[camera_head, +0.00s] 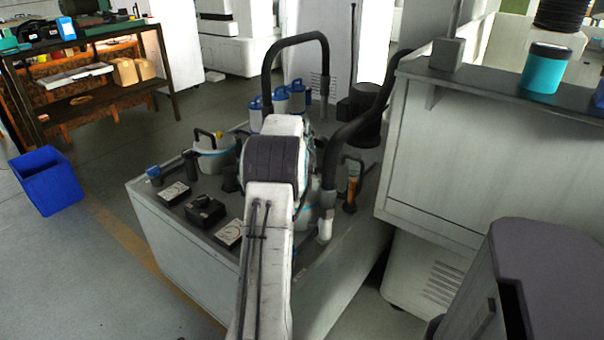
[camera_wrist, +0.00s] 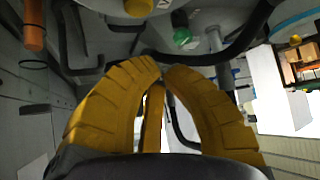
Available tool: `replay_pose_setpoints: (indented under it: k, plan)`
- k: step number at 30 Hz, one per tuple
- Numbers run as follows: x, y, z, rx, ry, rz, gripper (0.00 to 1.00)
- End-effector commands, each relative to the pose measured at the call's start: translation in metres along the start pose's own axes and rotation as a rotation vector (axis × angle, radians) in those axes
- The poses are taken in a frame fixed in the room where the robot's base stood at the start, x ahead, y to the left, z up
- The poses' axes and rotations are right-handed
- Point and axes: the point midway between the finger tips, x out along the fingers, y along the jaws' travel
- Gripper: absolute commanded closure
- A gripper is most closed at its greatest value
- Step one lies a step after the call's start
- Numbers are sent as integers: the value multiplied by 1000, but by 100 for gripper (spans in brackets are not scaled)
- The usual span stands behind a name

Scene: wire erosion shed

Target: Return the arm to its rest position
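My arm (camera_head: 268,230) reaches forward over the grey machine top in the head view, with its dark-banded joint (camera_head: 272,165) above the equipment there. In that view the arm hides my gripper. In the wrist view my gripper (camera_wrist: 163,68) shows as thick yellow ribbed fingers curving in, with their tips almost meeting. Another yellow finger part shows between them. I see nothing held between the fingers. Whether they touch the equipment beyond them cannot be told.
The machine top (camera_head: 157,205) carries a white canister (camera_head: 214,160), blue-capped bottles (camera_head: 297,97), black hoses (camera_head: 294,40) and small boxes (camera_head: 205,211) close around my arm. A counter (camera_head: 400,150) with a teal jar (camera_head: 545,68) stands right. A blue bin (camera_head: 47,180) sits on open floor left.

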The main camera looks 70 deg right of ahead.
Motion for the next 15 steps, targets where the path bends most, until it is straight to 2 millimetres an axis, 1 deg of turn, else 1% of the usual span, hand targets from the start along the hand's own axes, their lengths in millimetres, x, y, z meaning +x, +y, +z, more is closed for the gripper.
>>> replay_pose_setpoints:
  k: [1, 4, 15]
  plan:
    - [-6, 0, -6, 0, 1, 0, 100]
    - [-10, 0, -10, 0, 0, 0, 100]
    - [-10, 0, -11, 0, 0, 0, 100]
